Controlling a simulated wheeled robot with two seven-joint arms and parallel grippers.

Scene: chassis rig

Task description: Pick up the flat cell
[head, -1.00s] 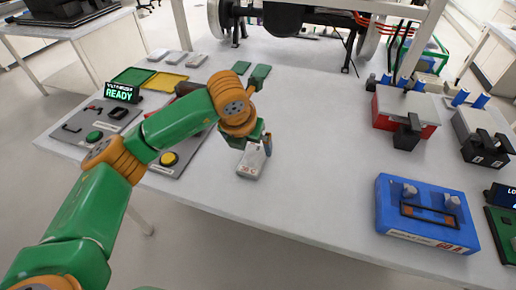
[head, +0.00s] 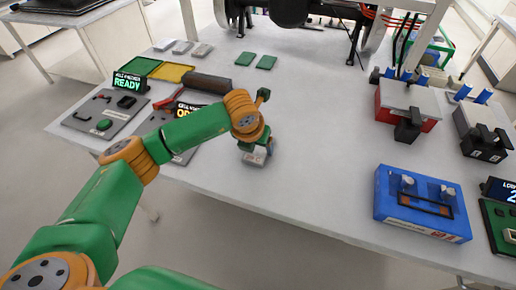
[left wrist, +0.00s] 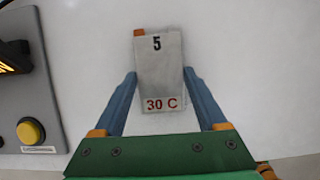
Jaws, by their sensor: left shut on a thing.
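The flat cell is a pale grey pouch marked "5" and "30 C" with an orange tab at one end. In the left wrist view the flat cell (left wrist: 160,72) lies between the two blue fingers of my left gripper (left wrist: 160,78), which press on its long sides. In the head view my left gripper (head: 257,149) is at the table's front part, left of centre, shut on the flat cell (head: 254,159). The gripper hides much of the cell there. I cannot tell whether the cell is clear of the table. My right gripper is not in view.
A grey panel with a yellow button (left wrist: 30,130) is left of the gripper. A blue box (head: 423,203) stands at the right. The table between is clear.

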